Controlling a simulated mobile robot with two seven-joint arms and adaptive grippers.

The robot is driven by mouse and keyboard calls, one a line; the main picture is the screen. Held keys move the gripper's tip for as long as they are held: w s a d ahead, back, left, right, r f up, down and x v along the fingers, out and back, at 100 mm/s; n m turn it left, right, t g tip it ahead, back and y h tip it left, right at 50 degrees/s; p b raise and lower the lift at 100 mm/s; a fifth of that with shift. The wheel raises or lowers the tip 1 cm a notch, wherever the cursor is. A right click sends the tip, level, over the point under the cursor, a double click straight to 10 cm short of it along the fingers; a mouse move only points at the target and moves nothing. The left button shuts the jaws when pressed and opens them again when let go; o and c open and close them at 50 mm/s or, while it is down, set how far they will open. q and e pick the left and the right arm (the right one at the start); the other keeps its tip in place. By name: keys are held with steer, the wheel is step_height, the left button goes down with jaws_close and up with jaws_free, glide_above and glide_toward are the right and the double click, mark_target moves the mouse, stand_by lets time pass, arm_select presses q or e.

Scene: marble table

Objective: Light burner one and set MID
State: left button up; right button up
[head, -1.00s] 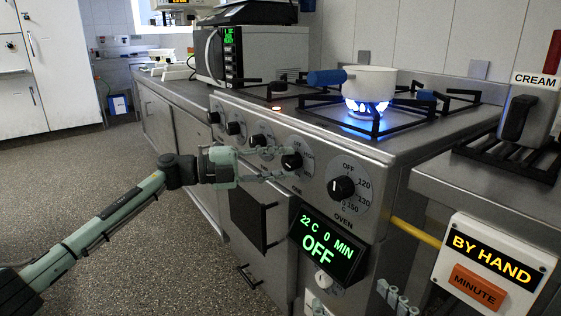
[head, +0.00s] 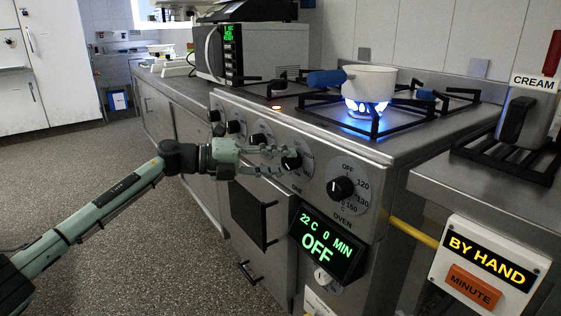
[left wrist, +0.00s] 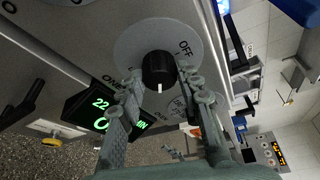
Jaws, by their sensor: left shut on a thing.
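The burner one knob (head: 291,161) is black on a grey dial, with ONE printed below it on the stove front. My left gripper (head: 280,161) has its fingers on either side of this knob and is shut on it. The left wrist view shows the knob (left wrist: 158,69) between the fingertips of the left gripper (left wrist: 158,82). Its white pointer mark is turned away from OFF; fingers partly cover the other dial marks. A blue flame (head: 366,107) burns under a white pot (head: 370,83) with a blue handle. My right gripper is not in view.
The oven knob (head: 341,189) sits right of the burner knob, above a green display (head: 327,241) reading OFF. More knobs (head: 234,127) line the front to the left. A BY HAND box (head: 491,263) stands lower right. The floor at left is clear.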

arm_select(q)
steer(key=o, duration=1.2)
steer(key=shift+c, duration=0.2)
steer(key=shift+a, duration=0.1)
steer(key=v, duration=1.1)
steer(key=shift+s+a, duration=0.2)
steer(key=shift+a, duration=0.15)
